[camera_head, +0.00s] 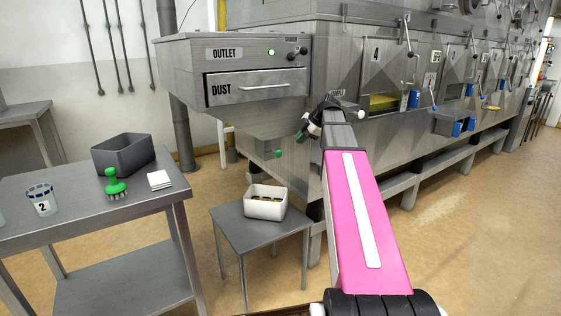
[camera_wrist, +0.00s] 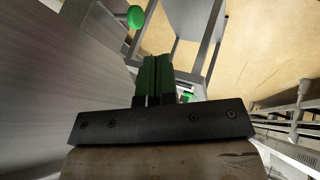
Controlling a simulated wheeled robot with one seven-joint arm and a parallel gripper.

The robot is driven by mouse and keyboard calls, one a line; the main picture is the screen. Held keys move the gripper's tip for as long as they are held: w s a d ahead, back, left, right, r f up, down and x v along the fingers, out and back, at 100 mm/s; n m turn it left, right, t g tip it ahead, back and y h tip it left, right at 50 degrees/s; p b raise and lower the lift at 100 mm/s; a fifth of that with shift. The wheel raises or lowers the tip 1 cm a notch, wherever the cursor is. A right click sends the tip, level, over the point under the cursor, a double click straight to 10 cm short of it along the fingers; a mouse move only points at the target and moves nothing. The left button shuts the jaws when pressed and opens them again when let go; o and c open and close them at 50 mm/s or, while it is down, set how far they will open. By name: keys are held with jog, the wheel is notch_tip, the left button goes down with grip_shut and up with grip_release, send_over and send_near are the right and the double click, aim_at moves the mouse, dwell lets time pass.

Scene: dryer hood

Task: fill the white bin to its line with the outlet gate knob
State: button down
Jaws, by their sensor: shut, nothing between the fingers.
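The outlet gate knob (camera_head: 278,153) is a small green ball low on the hopper under the OUTLET panel. A green knob (camera_wrist: 135,17) also shows at the top of the wrist view. The white bin (camera_head: 265,210) stands on a small grey table below the hopper, with a little dark and yellowish material inside; its fill line cannot be made out. My gripper (camera_head: 302,133) is near the hopper, above and right of the knob in the picture and apart from it. In the wrist view its green fingers (camera_wrist: 153,60) are together and hold nothing.
The small table (camera_head: 230,226) stands beside a larger metal table (camera_head: 150,198). That holds a grey tub (camera_head: 103,158), a green brush (camera_head: 115,186), white cards (camera_head: 159,180) and a cup marked 2 (camera_head: 42,202). The DUST drawer (camera_head: 256,87) is shut. Open floor lies at the right.

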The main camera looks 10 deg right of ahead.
aim_at(276, 152)
jog(key=shift+s+d, duration=0.35)
jog(key=shift+s, duration=0.45)
jog(key=w+a+f, duration=0.6)
jog(key=f, duration=0.2)
jog(key=shift+w+a, duration=0.3)
jog(key=shift+a, duration=0.1)
jog(key=shift+w+a, duration=0.35)
jog(key=shift+w, duration=0.5)
jog(key=shift+w+a, duration=0.3)
jog(key=shift+w, duration=0.55)
jog(key=shift+w+r, duration=0.1)
jog(key=shift+w, duration=0.05)
